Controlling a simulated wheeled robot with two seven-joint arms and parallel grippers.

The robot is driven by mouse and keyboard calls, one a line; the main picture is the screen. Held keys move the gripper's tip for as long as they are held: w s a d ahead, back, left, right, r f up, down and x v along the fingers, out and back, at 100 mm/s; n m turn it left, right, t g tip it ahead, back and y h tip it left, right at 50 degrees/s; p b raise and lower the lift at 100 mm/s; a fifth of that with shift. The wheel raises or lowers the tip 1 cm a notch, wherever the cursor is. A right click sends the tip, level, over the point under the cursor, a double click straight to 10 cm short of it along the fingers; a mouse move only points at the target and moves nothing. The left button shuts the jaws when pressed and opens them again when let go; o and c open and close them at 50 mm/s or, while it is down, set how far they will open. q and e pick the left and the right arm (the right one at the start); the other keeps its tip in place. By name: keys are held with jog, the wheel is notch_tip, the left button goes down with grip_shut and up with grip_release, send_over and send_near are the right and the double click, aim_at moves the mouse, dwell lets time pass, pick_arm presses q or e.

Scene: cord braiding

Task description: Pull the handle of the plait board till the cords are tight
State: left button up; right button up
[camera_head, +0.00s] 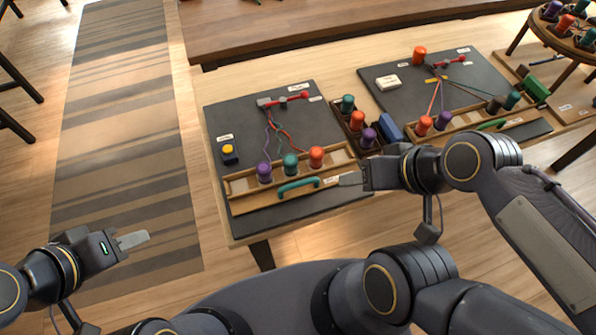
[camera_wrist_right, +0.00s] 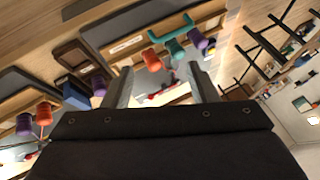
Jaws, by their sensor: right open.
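The nearer dark plait board (camera_head: 235,120) carries a wooden bobbin tray with a teal handle (camera_head: 298,187) on its front edge. Purple (camera_head: 264,172), teal (camera_head: 290,164) and orange (camera_head: 316,157) bobbins stand in the tray. Their cords (camera_head: 272,130) run from a red clamp (camera_head: 290,98) and look wavy and slack. My right gripper (camera_head: 350,179) is open and empty, just right of the handle and apart from it. In the right wrist view the teal handle (camera_wrist_right: 170,28) shows beyond the spread fingers (camera_wrist_right: 163,88). My left gripper (camera_head: 133,240) is away left over the floor; its jaw gap is unclear.
A wooden rack of spare bobbins (camera_head: 358,125) and a blue block (camera_head: 390,128) stand right of the board. A second board (camera_head: 385,72) with its own tray and green handle (camera_head: 490,124) lies further right.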

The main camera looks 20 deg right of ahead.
dwell(0.3)
jog(key=shift+c, duration=1.2)
jog(key=shift+w+m, duration=0.2)
jog(key=shift+m, duration=0.2)
jog(key=shift+c, duration=0.9)
jog(key=m+g+p, duration=0.1)
jog(key=m+g, duration=0.7)
jog(key=m, duration=0.8)
send_near(296, 183)
jog(key=shift+y, duration=0.3)
jog(key=x, duration=0.8)
jog(key=shift+d, duration=0.2)
grip_shut()
